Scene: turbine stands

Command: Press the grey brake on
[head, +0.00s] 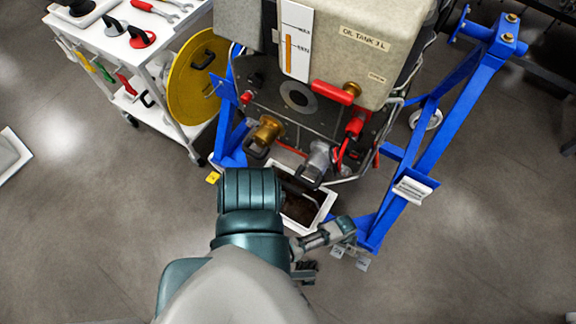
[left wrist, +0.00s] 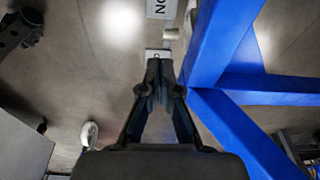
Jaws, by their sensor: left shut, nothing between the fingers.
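My left arm reaches down past the drip tray to the foot of the blue stand's right leg. In the left wrist view my left gripper (left wrist: 155,66) is shut and empty, its fingertips in front of a small label plate (left wrist: 158,51). A second plate (left wrist: 160,8) reading ON upside down lies beyond. A short pale grey cylinder (left wrist: 170,33) beside the plates may be the brake; contact cannot be told. In the head view the two plates show small, at the left (head: 337,252) and right (head: 362,264) below the stand foot. My right gripper is not in view.
The blue stand (head: 408,200) rises close beside the fingertips and carries the oil-tank unit (head: 365,50). A white-rimmed tray (head: 325,208) lies on the floor beneath it.

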